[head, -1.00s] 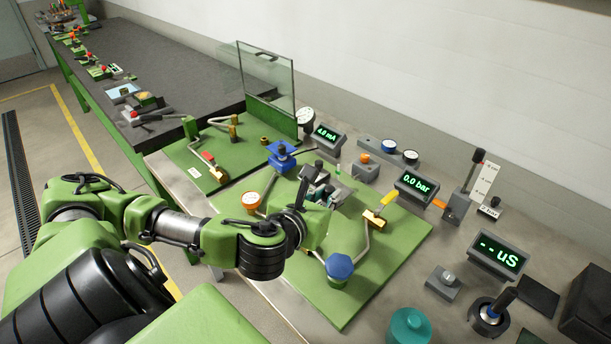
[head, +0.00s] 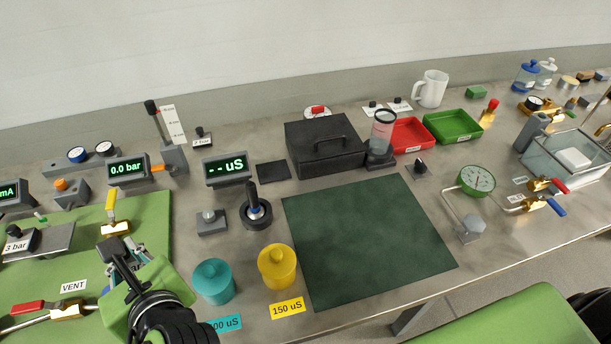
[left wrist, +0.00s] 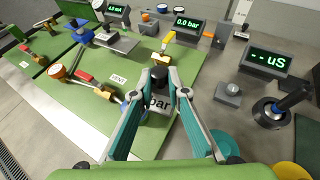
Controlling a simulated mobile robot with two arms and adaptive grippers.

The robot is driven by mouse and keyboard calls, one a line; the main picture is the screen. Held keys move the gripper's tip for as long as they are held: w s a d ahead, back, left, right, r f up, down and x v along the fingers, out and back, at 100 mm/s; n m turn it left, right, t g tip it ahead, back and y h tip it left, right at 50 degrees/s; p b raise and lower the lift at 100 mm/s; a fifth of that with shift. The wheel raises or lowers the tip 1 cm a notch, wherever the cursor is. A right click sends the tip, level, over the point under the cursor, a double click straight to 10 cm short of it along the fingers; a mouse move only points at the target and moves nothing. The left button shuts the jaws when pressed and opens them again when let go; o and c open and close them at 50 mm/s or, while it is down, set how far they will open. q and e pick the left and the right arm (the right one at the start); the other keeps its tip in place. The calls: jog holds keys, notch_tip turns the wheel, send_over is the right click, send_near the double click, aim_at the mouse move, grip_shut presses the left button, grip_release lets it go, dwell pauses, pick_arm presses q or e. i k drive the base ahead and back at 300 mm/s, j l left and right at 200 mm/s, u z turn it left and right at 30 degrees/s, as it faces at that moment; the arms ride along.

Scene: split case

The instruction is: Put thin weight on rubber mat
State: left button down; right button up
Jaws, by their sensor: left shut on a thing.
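My left gripper (head: 118,262) is shut on a weight with a black knob (head: 110,247), over the green board at the left of the head view. In the left wrist view the weight (left wrist: 158,103) sits between the fingertips, knob up; its label ends in "bar", and the number is hidden. A large dark green mat (head: 365,240) lies flat and empty at the middle of the bench, well right of the gripper. A small black square pad (head: 273,171) lies behind it; I cannot tell which is the rubber mat. My right gripper is out of view.
Teal (head: 213,282) and yellow (head: 277,266) jars stand between gripper and green mat. A probe in a round holder (head: 256,212) and the uS display (head: 226,169) stand behind them. A black case (head: 325,147) is behind the mat. Other weights show at left (head: 20,239) and back (head: 200,139).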

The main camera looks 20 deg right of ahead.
aim_at(391, 223)
jog(key=z, duration=1.65)
jog(key=k+l+z, duration=0.1)
jog(key=k+z, duration=0.25)
jog(key=k+l+z, duration=0.15)
jog(key=z, duration=0.15)
